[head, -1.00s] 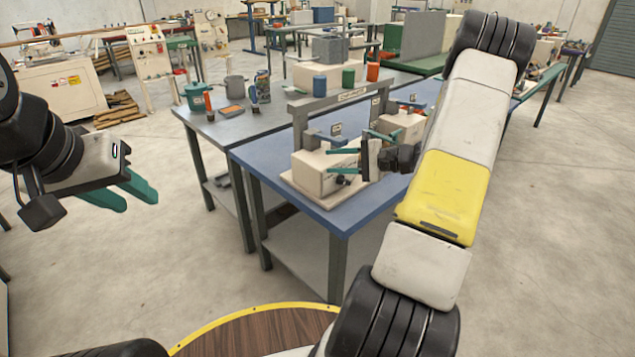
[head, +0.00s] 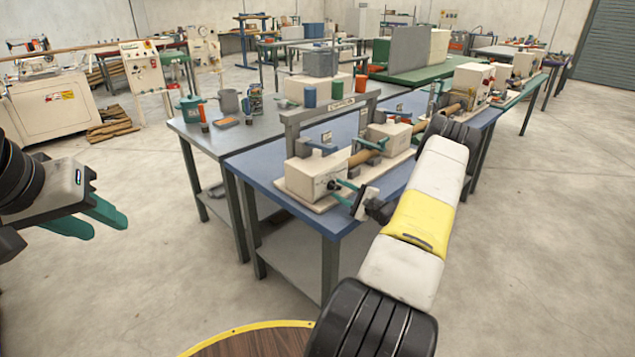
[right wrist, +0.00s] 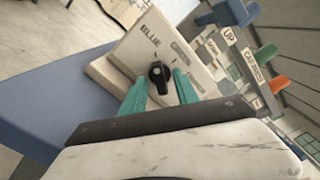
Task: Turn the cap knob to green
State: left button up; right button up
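The black cap knob (right wrist: 159,76) sits on the face of a white box (right wrist: 150,45) marked BLUE on the left and GREEN on the right. I cannot clearly tell which mark it points to. My right gripper (right wrist: 160,82) is open, its teal fingers on either side of the knob with visible gaps. In the head view the right gripper (head: 337,190) is at the near end of the white box (head: 312,178), and the knob is too small to make out surely. My left gripper (head: 108,227) is open and empty at the left, away from the table.
The box stands on a pale base on the blue table (head: 262,172). A grey frame (head: 330,112) with blue levers rises behind it. A grey table (head: 205,138) with pots and cans adjoins on the left. The floor at front left is clear.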

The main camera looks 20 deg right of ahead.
jog(key=shift+w+a, duration=0.15)
jog(key=shift+w, duration=0.2)
grip_shut()
jog(key=m, duration=0.5)
jog(key=shift+m, duration=0.4)
jog(key=m, duration=0.5)
jog(key=shift+m, duration=0.4)
dwell(0.4)
